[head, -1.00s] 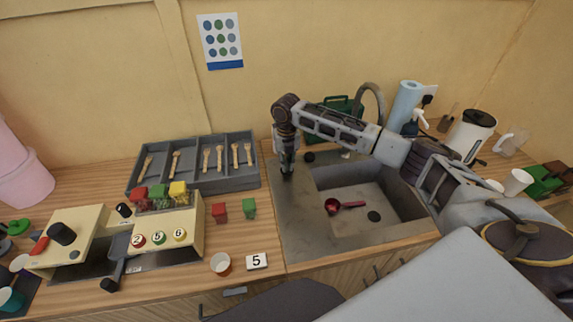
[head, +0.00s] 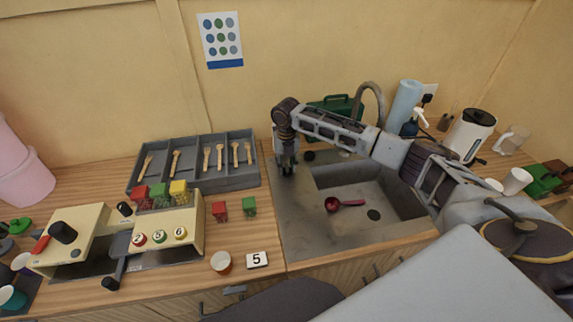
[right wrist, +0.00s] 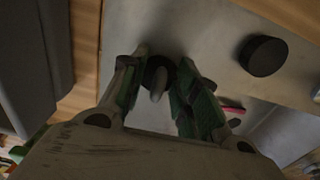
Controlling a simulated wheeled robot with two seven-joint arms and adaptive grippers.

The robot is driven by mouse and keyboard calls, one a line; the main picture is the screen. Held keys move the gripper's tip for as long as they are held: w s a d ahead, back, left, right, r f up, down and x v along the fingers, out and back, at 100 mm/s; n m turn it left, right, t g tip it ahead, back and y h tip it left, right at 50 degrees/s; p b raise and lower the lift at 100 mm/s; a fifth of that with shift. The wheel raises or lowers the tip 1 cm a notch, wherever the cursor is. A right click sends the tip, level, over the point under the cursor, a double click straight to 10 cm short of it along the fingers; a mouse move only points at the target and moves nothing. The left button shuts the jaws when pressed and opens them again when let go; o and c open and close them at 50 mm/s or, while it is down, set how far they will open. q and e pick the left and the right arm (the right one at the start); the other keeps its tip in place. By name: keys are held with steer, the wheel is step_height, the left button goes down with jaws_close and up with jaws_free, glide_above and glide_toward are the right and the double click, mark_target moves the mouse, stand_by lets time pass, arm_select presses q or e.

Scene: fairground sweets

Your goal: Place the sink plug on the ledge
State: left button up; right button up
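The sink plug (right wrist: 158,73), a dark disc with a pale grey knob, shows between my right fingers in the right wrist view. It appears to rest on the flat metal ledge (head: 290,215) at the left of the sink basin. My right gripper (head: 287,170) points down over the ledge's back left corner; its fingers stand apart on either side of the plug. In the head view the fingers hide the plug. My left gripper is not in view.
A black round piece (head: 309,156) stands on the metal behind the basin, close to my right gripper. A red scoop (head: 345,204) and a dark drain hole (head: 374,215) are in the basin. A grey cutlery tray (head: 195,163) stands left of the ledge.

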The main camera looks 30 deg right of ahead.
steer(key=shift+r, duration=0.2)
step_height(320, 180, up, 12)
steer(key=b, duration=0.1)
steer(key=shift+b, duration=0.3)
stand_by(0.4)
stand_by(0.6)
